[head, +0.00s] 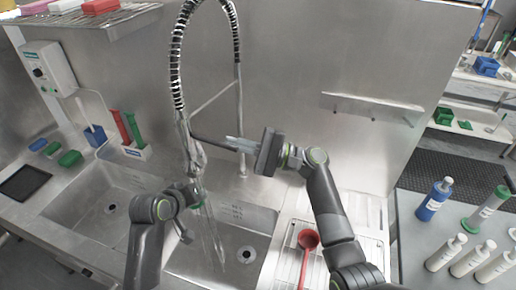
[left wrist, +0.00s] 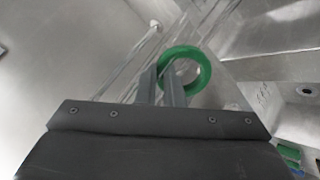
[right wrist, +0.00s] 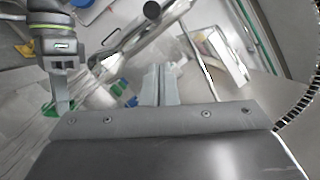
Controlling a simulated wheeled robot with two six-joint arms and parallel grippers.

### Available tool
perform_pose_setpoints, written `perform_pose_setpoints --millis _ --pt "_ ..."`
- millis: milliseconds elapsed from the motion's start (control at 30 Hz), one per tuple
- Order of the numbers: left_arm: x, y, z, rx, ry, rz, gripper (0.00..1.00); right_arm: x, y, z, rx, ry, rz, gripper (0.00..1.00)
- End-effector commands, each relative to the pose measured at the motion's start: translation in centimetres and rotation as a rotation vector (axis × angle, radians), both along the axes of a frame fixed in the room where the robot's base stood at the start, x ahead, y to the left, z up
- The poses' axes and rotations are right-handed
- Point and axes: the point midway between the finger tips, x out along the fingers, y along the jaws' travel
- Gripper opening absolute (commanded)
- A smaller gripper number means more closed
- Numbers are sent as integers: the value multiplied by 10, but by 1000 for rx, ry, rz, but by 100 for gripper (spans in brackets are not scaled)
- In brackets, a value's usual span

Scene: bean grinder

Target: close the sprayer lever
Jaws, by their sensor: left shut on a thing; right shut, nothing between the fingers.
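The sprayer (head: 196,155) hangs from a spring hose (head: 178,70) over the sink, with clear streaks like running water below it. A dark bar (head: 212,144) reaches from the sprayer towards my right gripper; I cannot tell if it is the lever. My left gripper (left wrist: 162,78) is shut on a green ring (left wrist: 203,72) at the sprayer's lower end. My right gripper (head: 230,143) is shut and empty, right of the sprayer; its closed fingers show in the right wrist view (right wrist: 160,80). The sprayer's metal body (right wrist: 140,42) lies beyond them there.
Two sink basins (head: 85,205) lie below. A red ladle (head: 305,245) rests on the drainboard at right. A blue bottle (head: 434,200) and several white bottles stand on the right table. Red and green items (head: 130,127) stand at the back left. A wall shelf (head: 370,107) is behind.

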Motion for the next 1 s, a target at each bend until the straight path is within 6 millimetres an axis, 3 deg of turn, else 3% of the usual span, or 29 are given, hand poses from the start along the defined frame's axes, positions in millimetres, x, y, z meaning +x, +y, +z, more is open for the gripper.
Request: perform_pose_setpoints --millis 300,800,1000 --pt "0 0 0 0 0 0 0 -25 3 14 0 0 -2 0" --pt "0 0 0 0 0 0 0 -29 4 18 -1 1 -2 0" --pt "0 0 0 0 0 0 0 -36 5 29 0 -1 -3 0"
